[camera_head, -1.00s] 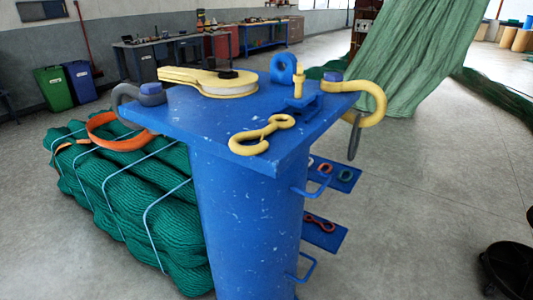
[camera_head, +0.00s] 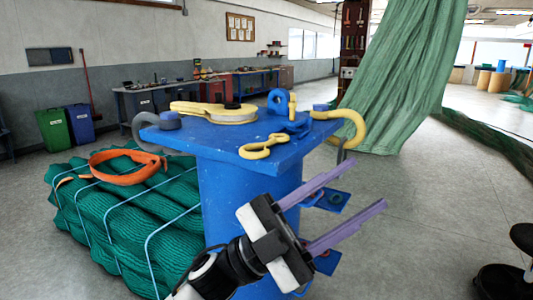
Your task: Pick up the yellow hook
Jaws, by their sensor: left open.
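A small yellow hook (camera_head: 263,149) with an eye at one end lies flat on the blue pedestal top (camera_head: 215,143), near its front edge. A larger curved yellow hook (camera_head: 352,124) sticks out from the pedestal's right corner. My left gripper (camera_head: 356,184) is open and empty, with two long purple fingers pointing up and to the right. In the picture it is below and to the right of the small hook, in front of the pedestal's column. The arm hides part of the column and its lower shelves. My right gripper is not in view.
A yellow block with a pulley (camera_head: 232,117), a blue ring bracket (camera_head: 279,101) and a grey hook (camera_head: 140,131) are on the pedestal. Green netting (camera_head: 120,210) with an orange strap (camera_head: 125,177) is at left. Small shelves (camera_head: 331,200) jut right.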

